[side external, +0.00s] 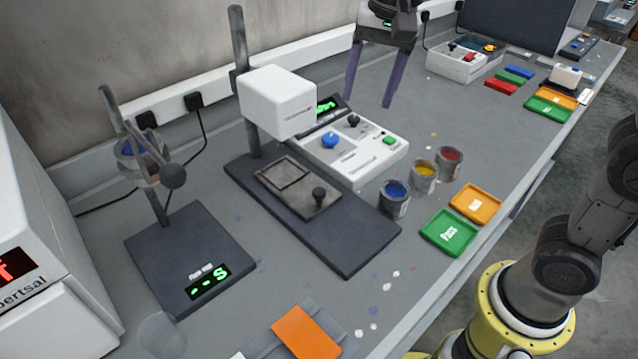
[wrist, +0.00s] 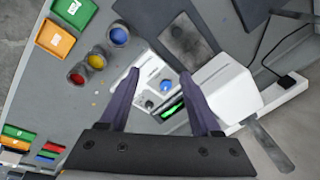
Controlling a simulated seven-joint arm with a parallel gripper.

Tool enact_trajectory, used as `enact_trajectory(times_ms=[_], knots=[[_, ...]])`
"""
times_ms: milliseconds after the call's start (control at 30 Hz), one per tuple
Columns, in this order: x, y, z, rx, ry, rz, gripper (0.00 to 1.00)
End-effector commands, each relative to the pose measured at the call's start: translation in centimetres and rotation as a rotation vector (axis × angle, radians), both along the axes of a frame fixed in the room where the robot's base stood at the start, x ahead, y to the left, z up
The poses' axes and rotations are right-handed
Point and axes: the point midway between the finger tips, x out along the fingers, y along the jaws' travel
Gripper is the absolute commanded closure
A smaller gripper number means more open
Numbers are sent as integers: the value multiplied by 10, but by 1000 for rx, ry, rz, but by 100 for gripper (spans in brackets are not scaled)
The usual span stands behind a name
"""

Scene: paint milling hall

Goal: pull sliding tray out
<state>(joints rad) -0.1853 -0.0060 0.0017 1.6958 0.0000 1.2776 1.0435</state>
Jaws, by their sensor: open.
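The sliding tray (side external: 311,207) is a flat grey metal plate with a dark upright knob (side external: 319,194). It lies on a dark base plate (side external: 345,255), partly below a white box-shaped head (side external: 277,100) on a post. The tray also shows in the wrist view (wrist: 196,46), near the top. My gripper (side external: 369,102) is open and empty, its two purple fingers pointing down. It is up behind and right of the tray, apart from it. In the wrist view my gripper (wrist: 160,74) is over the white control box (wrist: 151,91).
The control box (side external: 375,163) with knobs stands right of the tray. Blue (side external: 394,198), yellow (side external: 424,173) and red (side external: 450,160) paint cans stand in front of it. Green (side external: 450,233) and orange (side external: 475,204) trays lie near the bench edge. A stand (side external: 190,255) is at left.

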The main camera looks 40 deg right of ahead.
Motion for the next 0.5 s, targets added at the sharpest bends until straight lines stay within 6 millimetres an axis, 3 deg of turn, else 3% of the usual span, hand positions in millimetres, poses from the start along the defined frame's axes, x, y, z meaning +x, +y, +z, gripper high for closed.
enact_trajectory(times_ms=[33, 200, 333, 500], knots=[[17, 11, -11, -3, 34, 2, 36], [50, 39, -43, -21, 109, 36, 36], [56, 50, -64, -33, 154, 59, 36], [55, 55, -76, -39, 170, 73, 36]])
